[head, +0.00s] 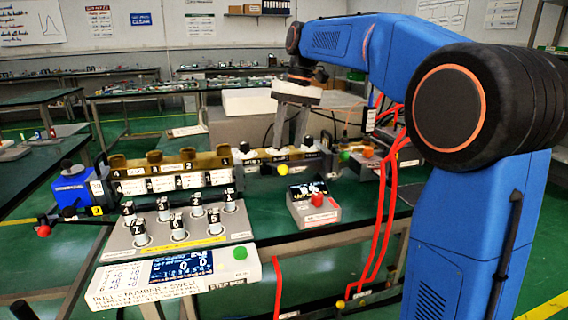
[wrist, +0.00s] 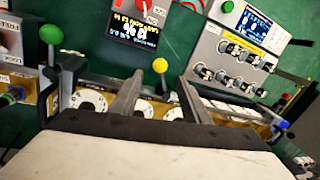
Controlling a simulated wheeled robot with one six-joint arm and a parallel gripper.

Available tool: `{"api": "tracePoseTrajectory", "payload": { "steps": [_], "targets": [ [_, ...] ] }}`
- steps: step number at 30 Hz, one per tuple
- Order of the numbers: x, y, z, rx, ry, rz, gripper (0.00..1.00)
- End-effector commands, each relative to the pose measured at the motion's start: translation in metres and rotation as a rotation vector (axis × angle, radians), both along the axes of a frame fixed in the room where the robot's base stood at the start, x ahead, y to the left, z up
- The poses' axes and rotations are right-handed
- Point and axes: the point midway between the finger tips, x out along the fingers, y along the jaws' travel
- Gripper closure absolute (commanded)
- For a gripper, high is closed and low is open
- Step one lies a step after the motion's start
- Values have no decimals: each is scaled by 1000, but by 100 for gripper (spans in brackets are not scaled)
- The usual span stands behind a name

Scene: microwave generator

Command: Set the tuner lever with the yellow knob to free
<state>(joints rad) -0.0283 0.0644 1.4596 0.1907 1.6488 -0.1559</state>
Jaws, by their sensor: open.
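The yellow knob (head: 282,169) sits low on the front of a brass-faced tuner panel (head: 248,170), below my gripper (head: 289,147). In the wrist view the yellow knob (wrist: 160,66) shows between and just beyond the tips of my gripper (wrist: 161,77). The fingers are apart with nothing held, one on either side of the knob in the picture. I cannot tell whether they touch the lever. The lever's stem shows partly below the knob; its base is hidden. White round dials (wrist: 90,102) lie on the panel face, and my gripper covers part of it.
A box with a red button (head: 317,200) stands in front of the panel. A tray of numbered cylinders (head: 180,230) is at left. Red cables (head: 388,215) hang at right.

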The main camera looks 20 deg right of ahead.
Motion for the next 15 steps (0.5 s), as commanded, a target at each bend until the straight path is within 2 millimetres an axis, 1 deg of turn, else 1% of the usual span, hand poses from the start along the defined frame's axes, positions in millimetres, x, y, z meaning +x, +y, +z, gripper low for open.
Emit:
{"api": "tracePoseTrajectory", "payload": {
  "steps": [1, 3, 9, 15],
  "targets": [
    [-1, 2, -9, 0, 3, 1, 57],
    [-2, 4, -21, -1, 4, 2, 57],
    [-3, 10, -52, 0, 2, 1, 57],
    [-3, 14, -70, 0, 0, 0, 57]
  ]
}}
